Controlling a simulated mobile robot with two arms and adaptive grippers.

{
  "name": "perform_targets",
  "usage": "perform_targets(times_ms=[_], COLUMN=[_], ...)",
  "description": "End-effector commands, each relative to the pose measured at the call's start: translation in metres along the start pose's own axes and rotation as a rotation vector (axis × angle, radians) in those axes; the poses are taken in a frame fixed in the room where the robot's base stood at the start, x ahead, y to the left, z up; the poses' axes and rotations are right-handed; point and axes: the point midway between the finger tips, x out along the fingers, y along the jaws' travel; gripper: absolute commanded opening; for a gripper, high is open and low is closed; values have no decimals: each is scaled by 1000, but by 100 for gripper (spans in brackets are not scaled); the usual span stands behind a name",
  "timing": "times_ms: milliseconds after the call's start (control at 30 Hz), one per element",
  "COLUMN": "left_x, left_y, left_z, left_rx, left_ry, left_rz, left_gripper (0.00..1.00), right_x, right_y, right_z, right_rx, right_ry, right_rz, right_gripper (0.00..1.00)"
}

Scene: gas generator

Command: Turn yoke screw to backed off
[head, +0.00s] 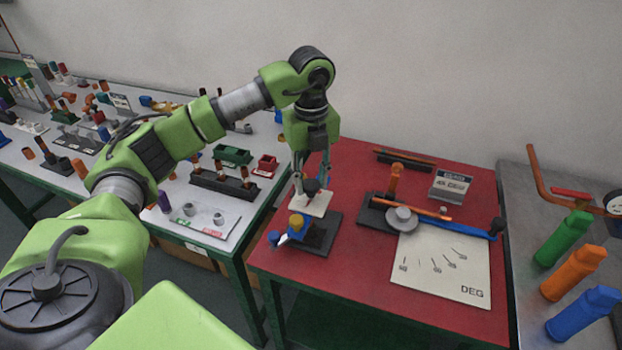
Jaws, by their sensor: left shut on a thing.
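My left gripper (311,184) points straight down over a small fixture on the red table. Its fingers are shut on a small dark knob at the top of the fixture, which looks like the yoke screw; the fingers hide most of it. A pale plate (318,205) lies just below the fingertips. The fixture has a dark base (328,235), a yellow part (296,222) and a blue knob (274,238) at its left. How far the screw is turned cannot be told. My right gripper is not in view.
A cluttered bench (215,235) is left.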

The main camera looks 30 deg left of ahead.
Motion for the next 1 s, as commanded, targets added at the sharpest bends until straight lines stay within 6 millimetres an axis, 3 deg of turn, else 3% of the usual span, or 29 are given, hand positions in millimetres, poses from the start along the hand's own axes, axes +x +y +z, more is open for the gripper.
perform_targets(times_ms=[767, 800, 833, 1000], left_x=[-2, -2, -2, -1], left_y=[0, 0, 0, 0], left_z=[2, 2, 2, 1], left_rx=[-100, -100, -100, -98], left_ry=[-4, -4, -4, -2], left_rz=[-4, -4, -4, -2], left_gripper=[8, 40, 46, 46], right_x=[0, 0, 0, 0], right_y=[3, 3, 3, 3], right_z=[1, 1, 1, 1], right_rx=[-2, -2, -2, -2], right_ry=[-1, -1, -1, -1], right_rz=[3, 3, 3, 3], right_gripper=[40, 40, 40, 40])
